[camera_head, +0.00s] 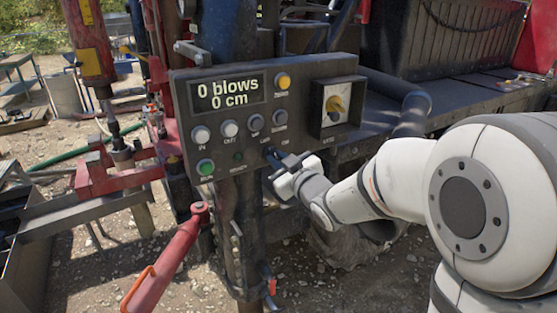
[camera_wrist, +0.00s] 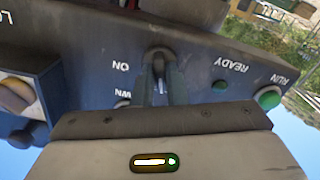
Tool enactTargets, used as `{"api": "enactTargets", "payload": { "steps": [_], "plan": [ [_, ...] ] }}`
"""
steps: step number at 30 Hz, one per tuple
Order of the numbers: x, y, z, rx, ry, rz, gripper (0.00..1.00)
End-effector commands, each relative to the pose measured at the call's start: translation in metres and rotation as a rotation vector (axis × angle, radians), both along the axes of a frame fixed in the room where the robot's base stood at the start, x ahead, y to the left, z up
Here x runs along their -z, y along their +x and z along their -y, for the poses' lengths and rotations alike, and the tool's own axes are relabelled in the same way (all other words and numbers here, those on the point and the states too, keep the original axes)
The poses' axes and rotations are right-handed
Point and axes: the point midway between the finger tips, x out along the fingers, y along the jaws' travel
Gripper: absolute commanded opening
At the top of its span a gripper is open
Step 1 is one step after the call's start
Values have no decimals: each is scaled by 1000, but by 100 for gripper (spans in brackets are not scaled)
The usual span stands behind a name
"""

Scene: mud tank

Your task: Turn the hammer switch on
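The control panel (camera_head: 225,125) carries a display reading "0 blows 0 cm". The hammer switch (camera_wrist: 157,58) is a small dark lever on a round base on the panel, with an "ON" label to its left in the upside-down wrist view. My gripper (camera_head: 275,160) is at the lower middle of the panel in the head view. In the wrist view its two fingers (camera_wrist: 161,82) stand close together on both sides of the lever and appear shut on it. The fingers hide part of the lever, so its exact position is hard to tell.
A green button (camera_head: 205,167) and several pale knobs sit left of my gripper. A red lever arm (camera_head: 170,255) stands below the panel. The machine's dark post runs below the panel.

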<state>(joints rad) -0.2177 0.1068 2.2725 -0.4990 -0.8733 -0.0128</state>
Motion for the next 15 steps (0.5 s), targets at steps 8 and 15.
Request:
{"api": "enactTargets", "payload": {
  "steps": [8, 15],
  "plan": [
    [0, 0, 0, 0, 0, 0, 0],
    [0, 0, 0, 0, 17, -11, 0]
  ]
}}
